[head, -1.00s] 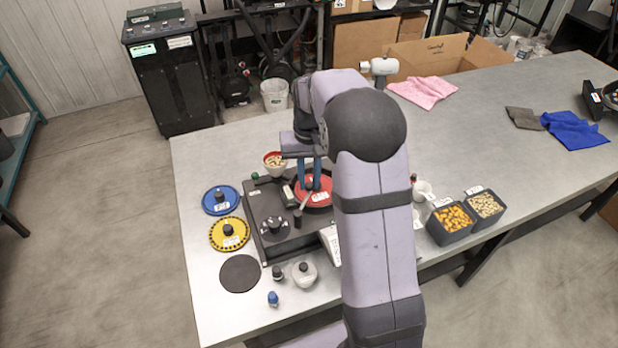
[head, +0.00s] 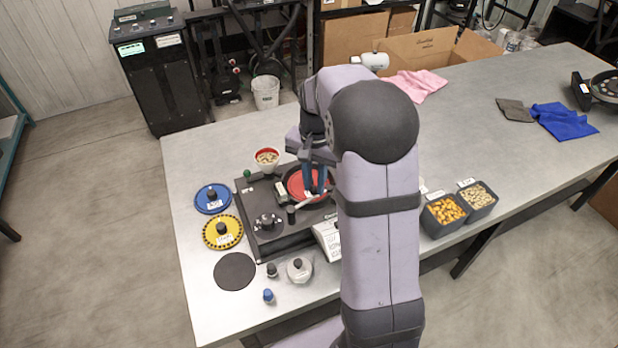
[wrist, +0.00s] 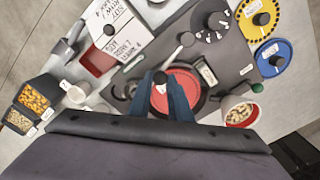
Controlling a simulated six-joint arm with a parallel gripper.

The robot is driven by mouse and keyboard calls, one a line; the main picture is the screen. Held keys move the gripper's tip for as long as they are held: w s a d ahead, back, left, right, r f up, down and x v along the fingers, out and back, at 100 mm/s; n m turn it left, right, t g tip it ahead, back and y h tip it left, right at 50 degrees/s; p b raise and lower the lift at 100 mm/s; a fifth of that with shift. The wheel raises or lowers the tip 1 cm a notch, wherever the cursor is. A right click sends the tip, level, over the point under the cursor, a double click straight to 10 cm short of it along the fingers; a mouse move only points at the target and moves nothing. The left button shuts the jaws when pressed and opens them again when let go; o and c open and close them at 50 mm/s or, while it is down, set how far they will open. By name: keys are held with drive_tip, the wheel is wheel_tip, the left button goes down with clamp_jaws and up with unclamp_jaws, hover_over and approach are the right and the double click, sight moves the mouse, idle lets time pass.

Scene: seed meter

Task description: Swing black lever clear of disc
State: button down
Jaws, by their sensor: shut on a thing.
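The lever (head: 304,203) has a pale arm running from a black post on the machine to a dark knob at its free end. It also shows in the wrist view (wrist: 174,55). My gripper (head: 316,190) is shut on the lever's knob end, with its blue fingers pointing down; in the wrist view the fingers (wrist: 160,88) close around the knob. The red disc (head: 297,184) lies in its round seat, beside and partly behind the fingers; in the wrist view the disc (wrist: 185,80) is partly covered by them. The knob end appears near the disc's edge; exact clearance is hidden.
A bowl of seeds (head: 267,158) stands behind the machine. Blue (head: 203,203) and yellow (head: 213,240) discs lie to its left, a black disc (head: 234,271) in front.

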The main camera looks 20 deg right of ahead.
drive_tip(key=shift+s+d+r+m, duration=0.1)
drive_tip(key=shift+s+m, duration=0.55)
drive_tip(key=shift+m, duration=0.45)
drive_tip(key=shift+s+d+m, duration=0.1)
drive_tip(key=shift+s+m, duration=0.55)
drive_tip(key=shift+m, duration=0.45)
drive_tip(key=c, duration=1.6)
unclamp_jaws()
drive_tip(key=shift+s, duration=0.15)
drive_tip(key=shift+a, duration=0.1)
wheel_tip(320, 180, up, 7)
drive_tip(key=shift+r+b, duration=0.15)
drive_tip(key=shift+b, duration=0.95)
